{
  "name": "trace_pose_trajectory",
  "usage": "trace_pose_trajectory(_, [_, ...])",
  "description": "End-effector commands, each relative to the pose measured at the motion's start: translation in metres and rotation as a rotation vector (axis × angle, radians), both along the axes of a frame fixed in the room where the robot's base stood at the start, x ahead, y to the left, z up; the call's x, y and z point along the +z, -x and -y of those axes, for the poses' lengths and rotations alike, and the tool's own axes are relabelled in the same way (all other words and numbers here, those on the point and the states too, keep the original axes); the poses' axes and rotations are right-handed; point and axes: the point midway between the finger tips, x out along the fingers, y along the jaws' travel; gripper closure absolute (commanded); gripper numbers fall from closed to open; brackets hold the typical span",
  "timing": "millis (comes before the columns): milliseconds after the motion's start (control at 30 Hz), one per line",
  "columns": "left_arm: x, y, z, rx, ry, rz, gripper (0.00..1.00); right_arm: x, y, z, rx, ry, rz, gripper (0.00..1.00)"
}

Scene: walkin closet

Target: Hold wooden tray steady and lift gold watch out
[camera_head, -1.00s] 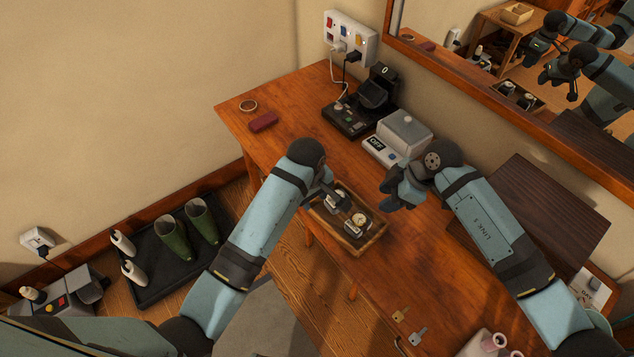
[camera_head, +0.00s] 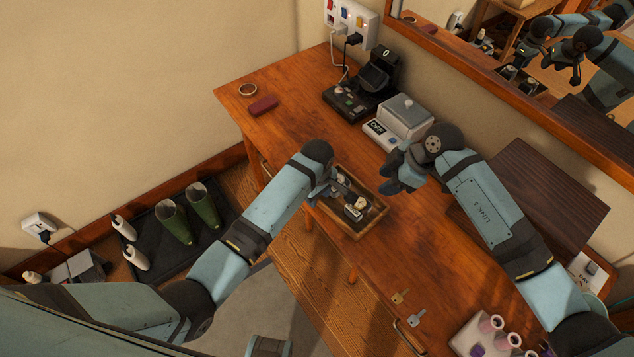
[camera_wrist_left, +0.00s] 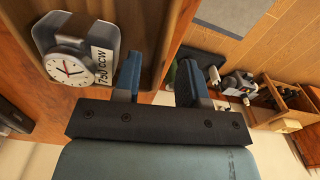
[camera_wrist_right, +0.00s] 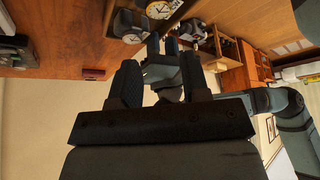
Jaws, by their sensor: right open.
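The wooden tray (camera_head: 374,226) sits on the wooden table with two watch stands in it. The gold watch (camera_head: 359,204) sits on the stand nearer the tray's right side; it appears gold-rimmed in the right wrist view (camera_wrist_right: 163,9). A silver watch (camera_wrist_left: 68,68) with a white dial is on the other stand, beside a "750 CCW" label. My left gripper (camera_wrist_left: 160,72) is open at the tray's left wall, its fingers apart on either side of the rim; the head view partly hides its tips. My right gripper (camera_head: 390,175) is open and empty, above and right of the tray.
A grey scale (camera_head: 402,122) and a black device (camera_head: 365,88) stand behind. A mirror (camera_head: 520,60) runs along the right wall.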

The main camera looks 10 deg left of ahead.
Motion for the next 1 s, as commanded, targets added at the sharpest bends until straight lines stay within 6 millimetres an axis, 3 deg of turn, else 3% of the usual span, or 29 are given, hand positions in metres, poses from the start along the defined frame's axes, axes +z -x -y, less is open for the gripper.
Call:
trace_pose_trajectory(200, [-0.017,0.000,0.000,0.000,-0.001,-0.001,0.62,0.000,0.000,0.000,0.000,0.000,0.000,0.57])
trace_pose_trajectory(500, [-0.018,0.000,0.000,0.001,0.001,0.001,0.62,0.000,0.000,0.000,0.000,0.000,0.000,0.57])
trace_pose_trajectory(667, [-0.018,0.000,0.000,0.001,0.000,0.000,0.98,0.000,0.000,0.000,0.000,0.000,0.000,0.57])
trace_pose_trajectory(767, [-0.018,0.000,0.000,0.000,0.000,0.000,1.00,0.000,0.000,0.000,0.000,0.000,0.000,0.57])
trace_pose_trajectory(967, [-0.018,0.000,0.000,0.000,0.000,0.000,1.00,-0.001,-0.003,-0.005,0.076,0.015,0.009,0.17])
trace_pose_trajectory(1000, [-0.018,0.000,0.000,0.000,0.000,0.000,1.00,-0.001,-0.005,-0.009,0.126,0.024,0.015,0.17])
